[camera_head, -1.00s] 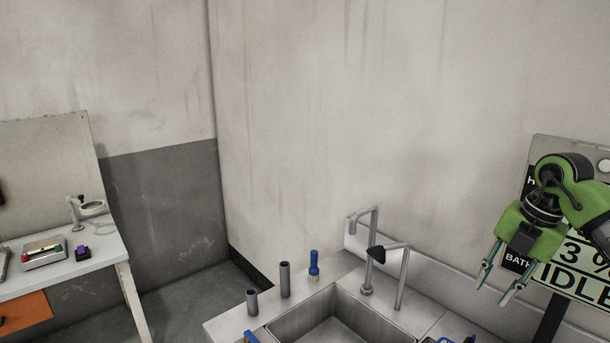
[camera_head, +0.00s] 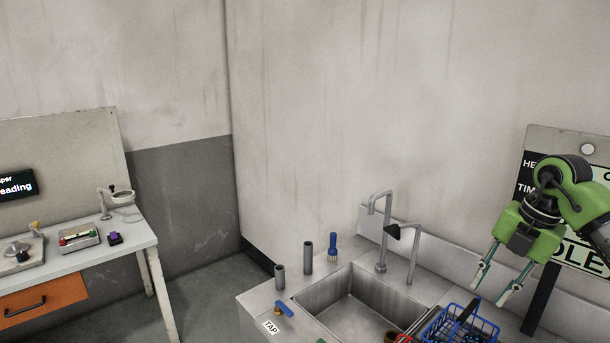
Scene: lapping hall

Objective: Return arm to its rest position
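My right gripper (camera_head: 493,283) hangs at the right of the head view, on a green and black arm that comes in from the right edge. Its two thin fingers point down and stand apart, with nothing between them. It is in front of a sign (camera_head: 569,142) with large lettering, which it partly covers. My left gripper and arm do not show.
A steel sink (camera_head: 352,306) with a tall tap (camera_head: 381,235) stands below centre. A blue wire basket (camera_head: 487,330) is at its right. Grey tubes (camera_head: 308,257) and a blue brush (camera_head: 332,247) stand on its back-left rim. A bench (camera_head: 130,240) stands at left, with floor between.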

